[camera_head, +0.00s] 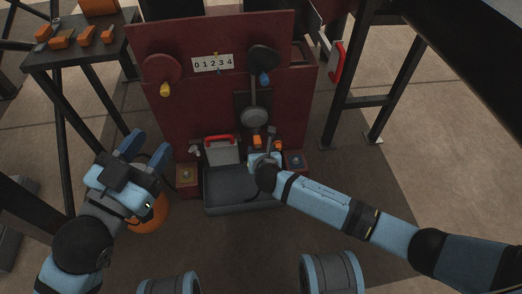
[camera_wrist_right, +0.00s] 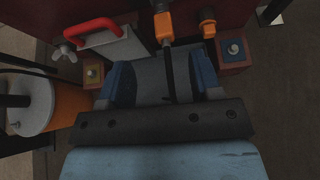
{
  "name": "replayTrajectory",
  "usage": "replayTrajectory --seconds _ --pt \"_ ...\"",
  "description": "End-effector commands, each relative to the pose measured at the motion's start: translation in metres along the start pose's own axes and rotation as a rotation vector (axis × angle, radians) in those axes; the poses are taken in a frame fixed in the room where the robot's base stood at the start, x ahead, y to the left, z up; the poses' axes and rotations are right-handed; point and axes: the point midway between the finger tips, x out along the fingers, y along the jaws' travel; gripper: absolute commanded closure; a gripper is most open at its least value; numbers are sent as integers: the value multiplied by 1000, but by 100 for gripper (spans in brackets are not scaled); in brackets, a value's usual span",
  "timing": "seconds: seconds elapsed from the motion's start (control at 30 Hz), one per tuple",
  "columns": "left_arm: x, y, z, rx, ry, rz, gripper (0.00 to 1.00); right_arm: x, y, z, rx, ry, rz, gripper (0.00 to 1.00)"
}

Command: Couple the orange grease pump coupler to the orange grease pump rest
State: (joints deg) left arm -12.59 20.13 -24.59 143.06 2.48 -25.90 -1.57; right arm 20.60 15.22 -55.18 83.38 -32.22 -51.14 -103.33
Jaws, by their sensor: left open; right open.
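Two small orange parts sit at the front of the red press: a left one (camera_head: 257,142) with a dark rod below it, and a right one (camera_head: 278,144). In the right wrist view they are the left orange part (camera_wrist_right: 164,27) and the right orange part (camera_wrist_right: 208,23). I cannot tell which is the coupler and which the rest. They stand apart. My right gripper (camera_wrist_right: 163,80) is open, just in front of them, with the dark rod showing between its fingers. My left gripper (camera_head: 146,149) is open and empty, left of the press.
The orange grease pump (camera_head: 149,212) stands on the floor, partly hidden by my left arm; a dark hose (camera_wrist_right: 35,72) runs near it. A grey tray (camera_head: 240,203) lies before the press (camera_head: 205,105). A red-handled panel (camera_head: 222,151) stands behind it. A table (camera_head: 75,60) holds several orange parts.

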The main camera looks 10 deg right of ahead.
Motion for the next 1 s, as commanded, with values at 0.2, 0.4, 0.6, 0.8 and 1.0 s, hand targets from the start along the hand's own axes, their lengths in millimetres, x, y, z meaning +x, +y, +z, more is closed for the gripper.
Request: replayTrajectory --seconds 0.2,0.4,0.6,0.8,1.0 --pt "0 0 0 0 0 0 57 18 -2 -2 -56 0 -18 41" --pt "0 0 0 0 0 0 57 54 -2 -2 -53 1 -17 41" --pt "0 0 0 0 0 0 57 92 -2 -2 -51 0 -16 41" --pt "0 0 0 0 0 0 57 115 -3 -3 -50 1 -15 41" --pt "0 0 0 0 0 0 57 123 -3 -2 -50 1 -15 41"
